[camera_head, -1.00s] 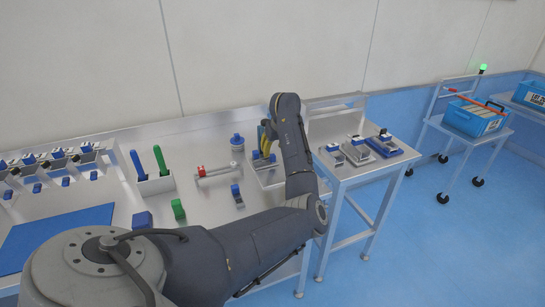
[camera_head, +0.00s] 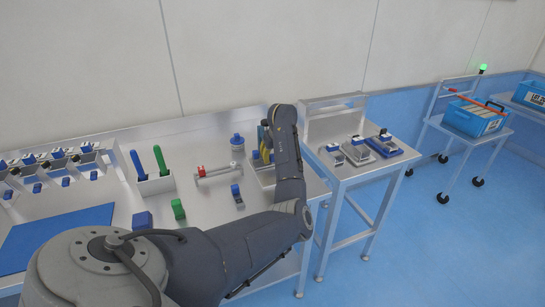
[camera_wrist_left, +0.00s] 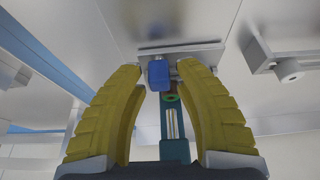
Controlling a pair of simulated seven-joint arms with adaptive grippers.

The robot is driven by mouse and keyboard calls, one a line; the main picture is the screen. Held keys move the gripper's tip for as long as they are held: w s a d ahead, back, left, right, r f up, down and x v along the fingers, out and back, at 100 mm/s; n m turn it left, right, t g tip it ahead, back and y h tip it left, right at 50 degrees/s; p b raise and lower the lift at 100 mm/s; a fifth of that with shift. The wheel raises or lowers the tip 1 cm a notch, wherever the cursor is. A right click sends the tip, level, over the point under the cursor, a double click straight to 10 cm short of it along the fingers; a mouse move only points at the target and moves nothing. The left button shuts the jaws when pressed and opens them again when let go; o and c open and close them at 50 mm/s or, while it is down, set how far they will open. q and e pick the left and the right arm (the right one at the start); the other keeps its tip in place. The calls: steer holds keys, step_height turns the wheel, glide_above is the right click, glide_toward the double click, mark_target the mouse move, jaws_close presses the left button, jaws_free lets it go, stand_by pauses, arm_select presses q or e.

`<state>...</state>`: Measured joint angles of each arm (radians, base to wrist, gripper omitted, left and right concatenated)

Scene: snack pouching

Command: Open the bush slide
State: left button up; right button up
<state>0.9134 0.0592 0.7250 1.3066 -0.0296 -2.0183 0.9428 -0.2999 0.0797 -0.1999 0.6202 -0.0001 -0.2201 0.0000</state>
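My left gripper (camera_head: 265,136) reaches down over a metal station at the right end of the long table; my own arm hides most of it. In the left wrist view its two yellow fingers (camera_wrist_left: 159,80) are spread apart. A blue block (camera_wrist_left: 158,74), which seems to be the slide's handle, lies between the fingertips, with gaps on both sides. It sits by a metal plate (camera_wrist_left: 190,52). A teal part with a slot (camera_wrist_left: 173,135) runs from it toward the palm. I cannot tell how far the slide is open. My right gripper is not in view.
A metal bar fixture with a red part (camera_head: 201,171) and a blue-topped jar (camera_head: 237,142) stand left of the station. A white holder (camera_head: 156,185) with blue and green tools is farther left. A side table (camera_head: 345,175) with several devices stands to the right.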

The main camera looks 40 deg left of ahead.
arm_select(q)
jaws_close()
steer(key=shift+d, duration=0.1)
steer(key=shift+s+d, duration=0.55)
steer(key=shift+d, duration=0.5)
steer(key=shift+s+d, duration=0.5)
steer(key=shift+d, duration=0.55)
steer(key=shift+s+d, duration=0.55)
steer(key=shift+d, duration=0.5)
steer(key=shift+o, duration=1.6)
jaws_free()
steer(key=v, duration=1.2)
